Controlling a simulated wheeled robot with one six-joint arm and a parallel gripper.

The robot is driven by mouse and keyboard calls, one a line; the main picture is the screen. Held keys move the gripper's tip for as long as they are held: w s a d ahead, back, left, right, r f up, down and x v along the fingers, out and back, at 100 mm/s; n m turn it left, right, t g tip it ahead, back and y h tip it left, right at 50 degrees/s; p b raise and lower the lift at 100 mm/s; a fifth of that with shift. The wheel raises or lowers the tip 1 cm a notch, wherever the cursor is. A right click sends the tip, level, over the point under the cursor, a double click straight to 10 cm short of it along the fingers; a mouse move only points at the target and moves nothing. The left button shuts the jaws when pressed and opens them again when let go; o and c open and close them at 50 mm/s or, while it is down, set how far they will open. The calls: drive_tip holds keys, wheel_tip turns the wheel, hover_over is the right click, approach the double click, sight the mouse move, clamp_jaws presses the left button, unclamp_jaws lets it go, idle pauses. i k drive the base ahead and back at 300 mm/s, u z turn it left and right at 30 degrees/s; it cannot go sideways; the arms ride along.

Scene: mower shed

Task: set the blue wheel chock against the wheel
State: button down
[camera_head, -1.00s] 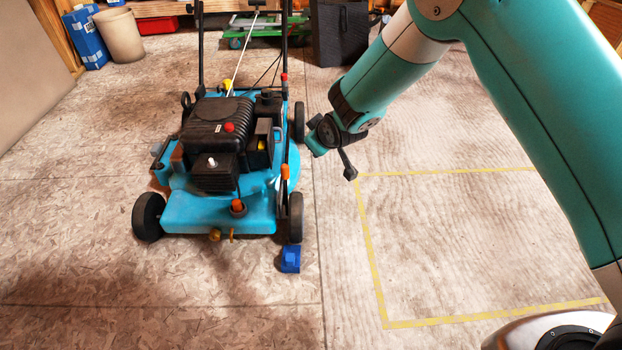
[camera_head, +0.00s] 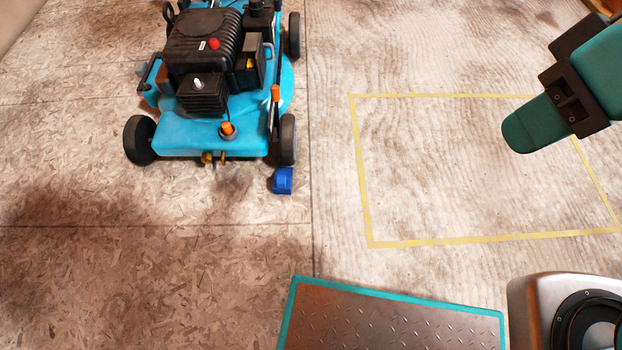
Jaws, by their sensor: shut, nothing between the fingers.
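The blue wheel chock (camera_head: 283,181) lies on the floor just in front of the mower's front right wheel (camera_head: 288,140). It is very close to the tyre's near side; I cannot tell if they touch. The wheel belongs to a blue mower (camera_head: 210,130) with a black engine, standing at the upper left. My gripper (camera_head: 522,132) is at the right, well apart from the chock and the mower. Its teal fingers show side-on, shut and empty.
A yellow tape outline (camera_head: 363,190) marks an empty patch of floor right of the mower. The mower's other front wheel (camera_head: 140,140) stands at the left.

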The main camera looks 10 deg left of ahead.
sight(282, 176)
drive_tip(key=z, duration=1.6)
drive_tip(key=k, duration=1)
drive_tip(key=u, duration=2.55)
